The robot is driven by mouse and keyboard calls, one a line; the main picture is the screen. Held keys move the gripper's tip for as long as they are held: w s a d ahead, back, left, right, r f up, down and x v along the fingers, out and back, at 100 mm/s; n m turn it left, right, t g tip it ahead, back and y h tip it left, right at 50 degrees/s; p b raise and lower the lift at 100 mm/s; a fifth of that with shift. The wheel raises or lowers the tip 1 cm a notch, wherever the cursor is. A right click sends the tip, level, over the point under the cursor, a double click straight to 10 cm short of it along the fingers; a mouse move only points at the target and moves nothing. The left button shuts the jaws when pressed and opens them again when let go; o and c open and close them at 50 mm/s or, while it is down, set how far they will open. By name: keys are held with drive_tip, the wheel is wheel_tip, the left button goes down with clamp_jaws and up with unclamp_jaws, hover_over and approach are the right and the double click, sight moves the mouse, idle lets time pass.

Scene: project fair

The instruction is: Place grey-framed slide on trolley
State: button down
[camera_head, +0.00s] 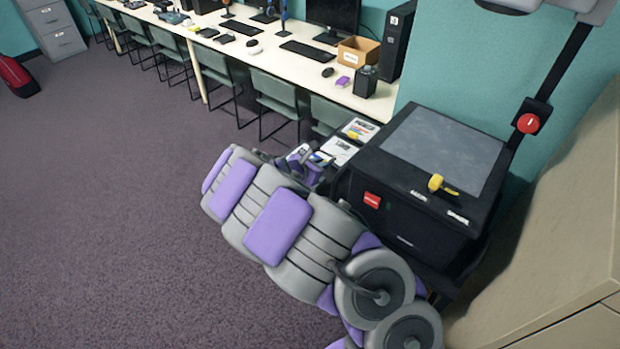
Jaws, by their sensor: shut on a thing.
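My gripper (305,163) is at the left side of a black overhead projector (408,235). It is shut on a small flat thing, apparently a slide (321,158). Its frame colour is too small to tell, and the fingers and arm partly hide it. Two pale cards or slides with dark frames, one nearer (339,151) and one farther (360,129), lie on a dark ledge left of the projector. The ledge seems to be part of the trolley; most of the trolley is hidden by my arm and the projector. Whether the held slide touches the ledge cannot be told.
The projector's grey glass top (444,146) is bare; a yellow-handled tool (440,184) lies on its front edge. The projector post and a beige cabinet (545,240) close off the right. A long desk (290,62) with chairs runs behind. Carpet at left is free.

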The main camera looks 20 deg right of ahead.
drive_tip(key=shift+w+d+r, duration=0.2)
drive_tip(key=shift+w+d, duration=0.1)
drive_tip(key=shift+d, duration=0.2)
drive_tip(key=shift+w+d+r, duration=0.15)
drive_tip(key=shift+w+d, duration=0.1)
drive_tip(key=shift+d, duration=0.25)
wheel_tip(320, 180, down, 10)
drive_tip(key=b, duration=0.3)
drive_tip(key=shift+w+r, duration=0.1)
drive_tip(key=shift+a+r, duration=0.1)
drive_tip(key=c, duration=1.1)
unclamp_jaws()
